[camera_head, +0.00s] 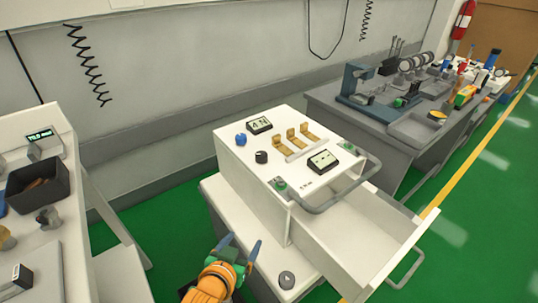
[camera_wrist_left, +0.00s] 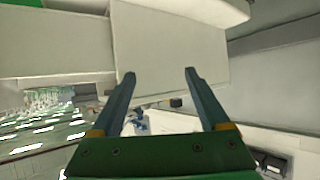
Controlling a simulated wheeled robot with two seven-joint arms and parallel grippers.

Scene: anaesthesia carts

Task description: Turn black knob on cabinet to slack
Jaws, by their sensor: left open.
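The white cabinet (camera_head: 245,190) stands in the middle of the head view, with a drawer (camera_head: 362,240) pulled open at its front right. A small black knob (camera_head: 261,157) sits on its top, near the left edge, just in front of a blue knob (camera_head: 241,139). My left gripper (camera_head: 240,246) is open and empty, low in front of the cabinet's left side and well apart from the black knob. In the left wrist view, the open fingers (camera_wrist_left: 160,76) have pale panels beyond them. A small dark object there is too small to identify. My right gripper is not in view.
The cabinet top also holds two displays, tan levers (camera_head: 297,138) and a grey front rail (camera_head: 345,190). A round dark piece (camera_head: 287,279) sits on the lower white ledge. A cluttered bench (camera_head: 390,125) stands right, another left. Green floor is open at right.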

